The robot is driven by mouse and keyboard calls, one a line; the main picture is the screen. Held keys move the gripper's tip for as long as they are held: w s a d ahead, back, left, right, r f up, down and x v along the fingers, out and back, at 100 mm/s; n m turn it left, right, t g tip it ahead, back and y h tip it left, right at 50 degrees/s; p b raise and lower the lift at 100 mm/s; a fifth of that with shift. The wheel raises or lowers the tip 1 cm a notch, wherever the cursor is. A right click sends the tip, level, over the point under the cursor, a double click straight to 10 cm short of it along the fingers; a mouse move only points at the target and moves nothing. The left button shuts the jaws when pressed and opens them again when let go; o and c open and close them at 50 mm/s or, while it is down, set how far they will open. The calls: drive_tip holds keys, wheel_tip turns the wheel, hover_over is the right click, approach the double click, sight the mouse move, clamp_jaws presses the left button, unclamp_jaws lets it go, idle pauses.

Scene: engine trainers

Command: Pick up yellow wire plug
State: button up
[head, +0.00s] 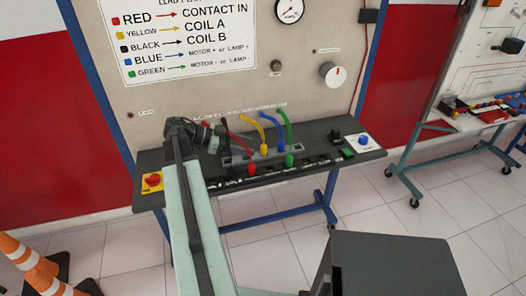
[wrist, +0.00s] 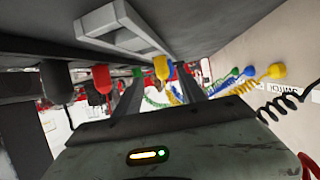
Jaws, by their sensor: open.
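The yellow wire plug (head: 263,149) stands on the dark bench top, with its yellow wire arching up to the back panel. In the wrist view the yellow plug (wrist: 162,67) shows between the two dark fingers of my gripper (wrist: 159,75), past their tips or near them; I cannot tell the exact gap. My gripper (head: 217,138) is open and seems empty. In the head view it is left of the yellow plug, close to the red wire, and points right. The fingertips are hard to make out there.
A red plug (head: 252,168) and a green plug (head: 289,160) stand close by on the bench (head: 225,179); a blue wire (head: 270,122) arches between yellow and green. A red plug (wrist: 101,77) is beside my fingers in the wrist view. A yellow-based red button (head: 152,181) is at the left.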

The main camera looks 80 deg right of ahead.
sight(259, 154)
drive_tip(key=x, duration=0.1)
drive_tip(key=b+x, duration=0.1)
drive_tip(key=x, duration=0.3)
drive_tip(key=shift+s+d+r+b, duration=0.1)
drive_tip(key=shift+d+r+b, duration=0.15)
drive_tip(key=shift+b, duration=0.05)
clamp_jaws()
drive_tip(key=shift+r, duration=0.1)
